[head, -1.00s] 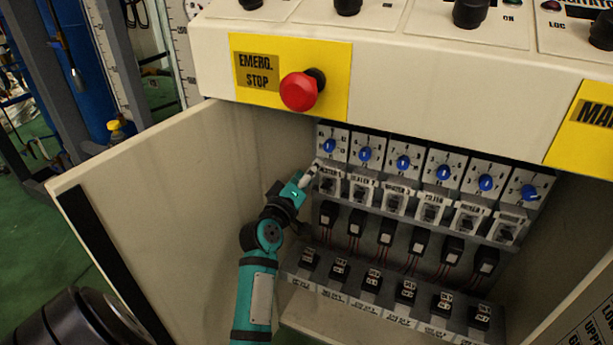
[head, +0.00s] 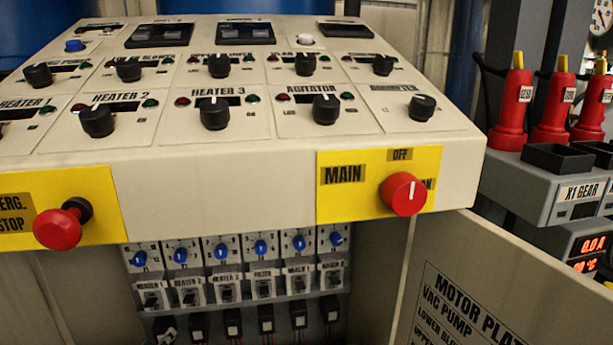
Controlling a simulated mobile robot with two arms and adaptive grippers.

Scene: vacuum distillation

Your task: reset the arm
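Neither of my arms nor grippers shows in the head view now. The control cabinet (head: 260,205) fills the middle, with black knobs on its sloped top, including the Heater 3 knob (head: 214,113). A red emergency stop button (head: 57,229) is at the left. A red main switch (head: 404,194) on a yellow plate is at the right, its white mark pointing up toward OFF. Below, the open cabinet shows a row of blue dials (head: 221,251) above labelled switches (head: 226,288).
The right cabinet door (head: 470,290) stands open and carries a motor plate label. Red bottle-shaped items with yellow tips (head: 511,105) stand on a grey unit (head: 550,185) at the right. A red digital display (head: 590,245) is lit below them.

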